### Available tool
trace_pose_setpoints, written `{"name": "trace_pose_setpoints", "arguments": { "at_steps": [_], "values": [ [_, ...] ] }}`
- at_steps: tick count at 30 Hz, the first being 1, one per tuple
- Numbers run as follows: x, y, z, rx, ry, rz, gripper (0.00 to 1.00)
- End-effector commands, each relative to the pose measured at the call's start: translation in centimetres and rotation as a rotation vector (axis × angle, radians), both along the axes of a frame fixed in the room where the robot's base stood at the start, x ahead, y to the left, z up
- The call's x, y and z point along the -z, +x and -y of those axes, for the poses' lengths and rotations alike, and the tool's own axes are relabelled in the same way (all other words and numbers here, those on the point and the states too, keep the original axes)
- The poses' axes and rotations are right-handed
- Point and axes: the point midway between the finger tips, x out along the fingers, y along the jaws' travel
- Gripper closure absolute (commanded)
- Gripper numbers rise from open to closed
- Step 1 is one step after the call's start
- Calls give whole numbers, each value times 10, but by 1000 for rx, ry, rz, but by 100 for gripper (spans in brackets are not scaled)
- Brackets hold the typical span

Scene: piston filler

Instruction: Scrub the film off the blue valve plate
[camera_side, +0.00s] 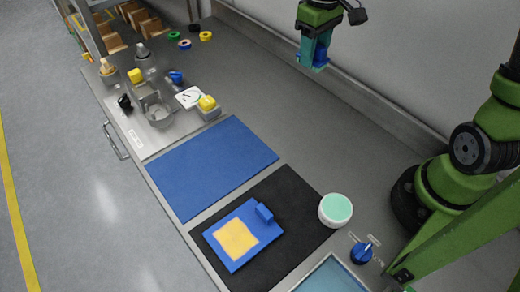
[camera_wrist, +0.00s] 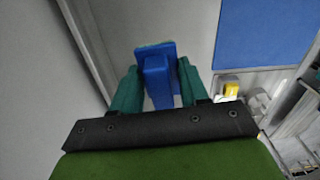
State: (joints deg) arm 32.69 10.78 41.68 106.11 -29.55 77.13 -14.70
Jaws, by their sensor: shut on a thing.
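The blue valve plate (camera_side: 265,243) lies on a black mat near the front of the bench. A yellow film patch (camera_side: 236,239) covers much of its top, and a small blue block (camera_side: 264,213) stands at its upper right edge. My gripper (camera_side: 314,52) is raised at the top of the side view, well away from the plate. Its teal fingers are shut on a blue scrubber (camera_side: 321,57). In the wrist view, the scrubber (camera_wrist: 156,75) sits between the fingers, showing a blue handle and a wider head with a thin green edge. The plate is not seen there.
A white tub with a mint top (camera_side: 336,210) stands right of the black mat (camera_side: 294,200), near a blue knob (camera_side: 362,253). An empty blue mat (camera_side: 210,165) lies left. A fixture with yellow-topped parts (camera_side: 207,104) stands beyond. The bench along the wall is clear.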

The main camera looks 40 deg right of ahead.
Motion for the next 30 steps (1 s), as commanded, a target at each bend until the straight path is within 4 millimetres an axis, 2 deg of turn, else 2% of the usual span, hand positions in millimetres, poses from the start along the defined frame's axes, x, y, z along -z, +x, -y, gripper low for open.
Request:
{"name": "trace_pose_setpoints", "arguments": {
  "at_steps": [1, 6, 14, 24, 30],
  "values": [
    [3, -2, -18, -49, 0, -2, 80],
    [14, -9, -80, -204, 0, -3, 80],
    [33, -33, -172, -320, 0, -3, 80],
    [64, -91, -281, -326, -2, -2, 80],
    [80, -123, -325, -238, -1, -1, 80]
  ]
}}
